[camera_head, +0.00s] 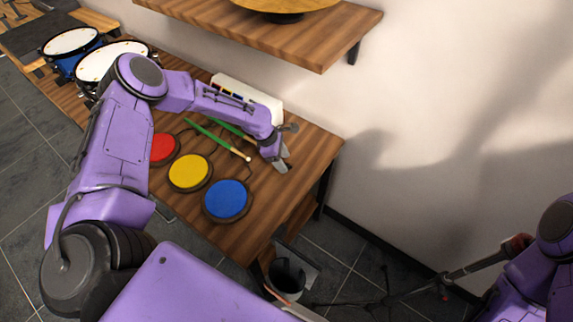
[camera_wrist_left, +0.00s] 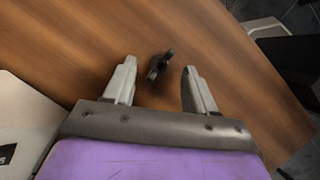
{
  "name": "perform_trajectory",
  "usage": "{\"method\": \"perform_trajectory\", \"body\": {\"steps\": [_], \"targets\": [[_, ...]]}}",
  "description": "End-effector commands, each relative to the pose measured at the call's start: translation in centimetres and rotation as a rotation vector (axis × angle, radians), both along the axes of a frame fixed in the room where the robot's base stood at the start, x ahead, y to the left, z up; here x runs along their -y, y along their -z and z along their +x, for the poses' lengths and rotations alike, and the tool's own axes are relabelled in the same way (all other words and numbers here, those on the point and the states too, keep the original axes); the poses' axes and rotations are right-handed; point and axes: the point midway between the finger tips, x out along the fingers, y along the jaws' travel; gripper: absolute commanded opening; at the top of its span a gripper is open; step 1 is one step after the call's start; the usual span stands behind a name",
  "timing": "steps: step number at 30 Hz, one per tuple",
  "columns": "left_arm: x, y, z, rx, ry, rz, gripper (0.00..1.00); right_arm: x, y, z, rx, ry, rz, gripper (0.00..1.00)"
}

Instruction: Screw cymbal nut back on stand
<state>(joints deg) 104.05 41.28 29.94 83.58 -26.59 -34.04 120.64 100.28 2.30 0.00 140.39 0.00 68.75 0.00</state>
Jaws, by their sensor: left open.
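My left gripper (camera_head: 285,150) is low over the right end of the wooden table in the head view. In the left wrist view its two pale fingers (camera_wrist_left: 157,82) are spread apart with nothing clamped. A small dark piece (camera_wrist_left: 158,66), likely the cymbal nut, shows between and just beyond the fingertips, over the table; it looks blurred, and I cannot tell its exact shape. A thin dark stand (camera_head: 455,274) with red parts, likely the cymbal stand, is at the lower right.
Red (camera_head: 163,149), yellow (camera_head: 189,172) and blue (camera_head: 228,200) pads and green sticks (camera_head: 217,138) lie left of the gripper. A white keyboard-like box (camera_head: 248,95) is behind. A shelf (camera_head: 330,35) holds a golden disc (camera_head: 285,4). A dark bin (camera_head: 287,276) stands below.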

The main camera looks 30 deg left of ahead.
Motion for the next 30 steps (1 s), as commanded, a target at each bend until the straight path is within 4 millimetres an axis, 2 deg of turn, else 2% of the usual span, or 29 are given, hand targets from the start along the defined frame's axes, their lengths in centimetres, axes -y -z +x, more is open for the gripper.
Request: {"method": "perform_trajectory", "body": {"steps": [3, 13, 14, 18, 19, 30], "targets": [[0.42, 1.09, 0.16, 0.000, -0.001, 0.000, 0.56, 0.00, -0.02, 0.00, 0.000, 0.000, 0.000, 0.65], [0.46, 1.19, 0.23, 0.002, -0.001, 0.000, 0.56, 0.00, 0.00, 0.00, 0.000, 0.000, 0.000, 0.65], [0.46, 1.19, 0.23, 0.002, -0.001, 0.000, 0.53, 0.00, 0.00, 0.00, 0.000, 0.000, 0.000, 0.65], [0.45, 1.19, 0.22, 0.002, -0.002, 0.000, 0.07, 0.00, 0.00, 0.00, 0.000, 0.000, 0.000, 0.65], [0.46, 1.19, 0.21, 0.002, -0.002, 0.000, 0.00, 0.00, 0.00, 0.00, 0.000, 0.000, 0.000, 0.65], [0.45, 1.07, 0.23, 0.002, -0.001, 0.000, 0.00, 0.00, -0.01, 0.00, 0.000, 0.000, 0.000, 0.65]]}}
